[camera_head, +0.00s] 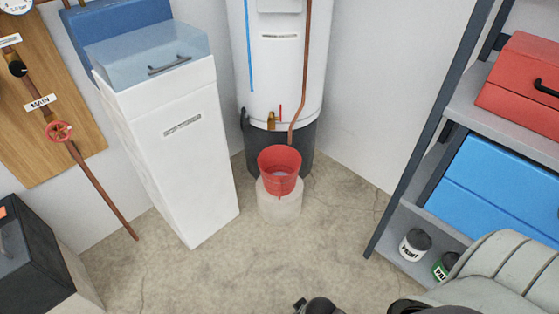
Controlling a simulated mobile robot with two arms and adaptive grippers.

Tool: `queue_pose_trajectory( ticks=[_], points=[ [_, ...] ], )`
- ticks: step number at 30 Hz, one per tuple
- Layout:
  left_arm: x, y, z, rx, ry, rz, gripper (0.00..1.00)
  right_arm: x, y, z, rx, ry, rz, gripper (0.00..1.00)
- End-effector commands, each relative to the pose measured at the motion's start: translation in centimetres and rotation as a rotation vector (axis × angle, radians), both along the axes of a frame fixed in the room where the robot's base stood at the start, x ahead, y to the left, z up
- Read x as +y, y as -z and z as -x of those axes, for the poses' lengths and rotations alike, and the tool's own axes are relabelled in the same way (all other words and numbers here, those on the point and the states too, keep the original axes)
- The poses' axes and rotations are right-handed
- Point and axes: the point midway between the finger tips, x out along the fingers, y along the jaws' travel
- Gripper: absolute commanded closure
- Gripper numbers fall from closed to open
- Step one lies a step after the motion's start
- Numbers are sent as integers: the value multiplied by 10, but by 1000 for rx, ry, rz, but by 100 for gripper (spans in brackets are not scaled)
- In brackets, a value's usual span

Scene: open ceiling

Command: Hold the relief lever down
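A white water heater tank (287,75) with a dark base stands at the back centre. A brass valve (271,121) sits low on its front. A thin upright red piece (281,112) shows beside that valve; I cannot tell whether it is the relief lever. A copper pipe (303,70) runs down the tank's right side towards a red bucket (279,170). The tank's top is out of view. Dark parts that may be my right gripper (319,307) show at the bottom edge, cut off and well apart from the tank. My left gripper is not in view.
The bucket stands on a pale round block (279,203). A shelf rack (415,170) with red and blue boxes stands right. A wall board (35,105) carries a red valve wheel. The middle floor is clear.

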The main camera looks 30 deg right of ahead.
Motion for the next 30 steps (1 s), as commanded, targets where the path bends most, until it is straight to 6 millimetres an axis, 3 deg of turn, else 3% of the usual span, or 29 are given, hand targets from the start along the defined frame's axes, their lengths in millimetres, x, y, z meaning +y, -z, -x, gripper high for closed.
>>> queue_pose_trajectory(
  ticks=[30],
  points=[
    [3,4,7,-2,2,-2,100,0,4,0,-1,0,0,100]
  ],
)
